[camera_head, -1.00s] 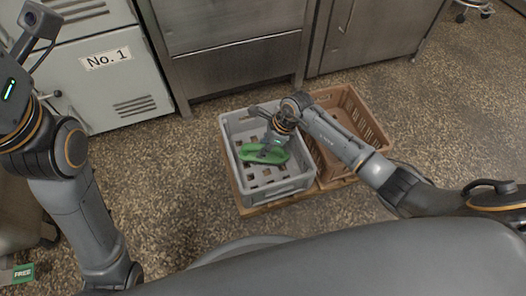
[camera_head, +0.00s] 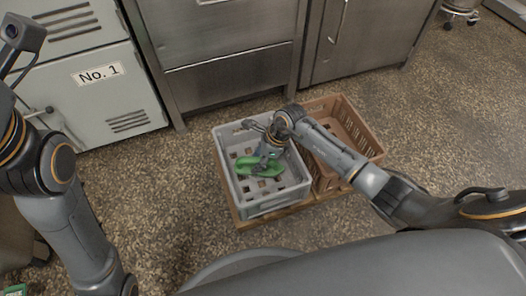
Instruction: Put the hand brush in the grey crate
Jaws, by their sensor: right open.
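The grey crate (camera_head: 265,206) stands on the floor in front of me, on a wooden base. The green hand brush (camera_head: 262,168) is inside the grey crate, lying across its slotted bottom as far as I can see. My right gripper (camera_head: 264,160) reaches down into the crate from the right and is open, with its fingers right at the brush and hiding its middle. I cannot tell whether the fingers still touch the brush. Of my left arm only the links show at the left edge; its gripper is out of view.
A brown crate (camera_head: 373,140) stands close against the right side of the grey crate, partly behind my right arm. Steel cabinets (camera_head: 232,72) and a pale locker marked No. 1 (camera_head: 100,75) stand behind. The speckled floor left of the crates is clear.

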